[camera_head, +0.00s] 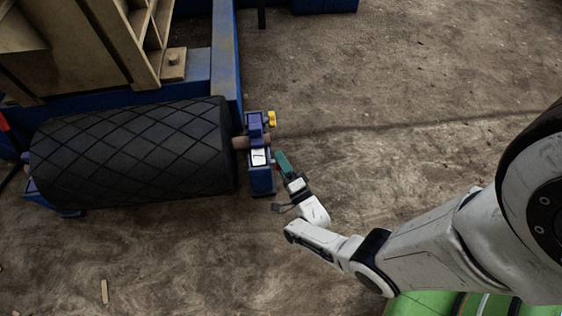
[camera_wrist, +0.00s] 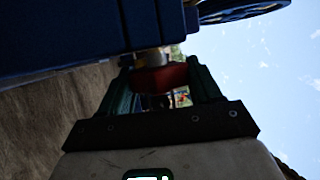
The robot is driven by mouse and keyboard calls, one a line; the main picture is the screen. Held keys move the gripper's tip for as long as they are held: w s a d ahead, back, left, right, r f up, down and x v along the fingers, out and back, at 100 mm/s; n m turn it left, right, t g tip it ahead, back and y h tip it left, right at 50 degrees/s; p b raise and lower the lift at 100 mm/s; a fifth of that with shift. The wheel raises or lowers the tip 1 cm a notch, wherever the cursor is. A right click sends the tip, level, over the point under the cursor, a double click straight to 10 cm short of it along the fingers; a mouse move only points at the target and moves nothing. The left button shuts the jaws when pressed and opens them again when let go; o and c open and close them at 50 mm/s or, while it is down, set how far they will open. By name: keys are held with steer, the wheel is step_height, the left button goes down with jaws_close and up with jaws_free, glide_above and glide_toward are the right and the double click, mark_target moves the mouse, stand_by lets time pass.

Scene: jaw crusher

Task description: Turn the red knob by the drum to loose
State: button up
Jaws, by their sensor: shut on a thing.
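The red knob (camera_wrist: 158,79) shows in the wrist view between the two fingers of my gripper (camera_wrist: 160,92), on a short metal shaft below a blue housing (camera_wrist: 90,35). My gripper is shut on the knob, with one finger on each side of it. In the head view my gripper (camera_head: 283,165) is at the right side of the blue bearing block (camera_head: 262,181), at the right end of the black drum (camera_head: 135,150). The knob is mostly hidden there by my gripper. A white label (camera_head: 259,157) with a dark mark is on top of the block.
A yellow knob (camera_head: 271,118) sticks out behind my gripper on the same block. A blue frame beam (camera_head: 226,60) and a tan machine body (camera_head: 75,45) stand behind the drum. The brown ground (camera_head: 400,80) to the right is open. A wood piece (camera_head: 104,291) lies at front left.

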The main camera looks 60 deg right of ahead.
steer(key=o, duration=1)
steer(key=shift+c, duration=0.2)
steer(key=v, duration=1)
steer(key=shift+s+a, duration=0.2)
steer(key=shift+s, duration=0.1)
steer(key=shift+f, duration=0.15)
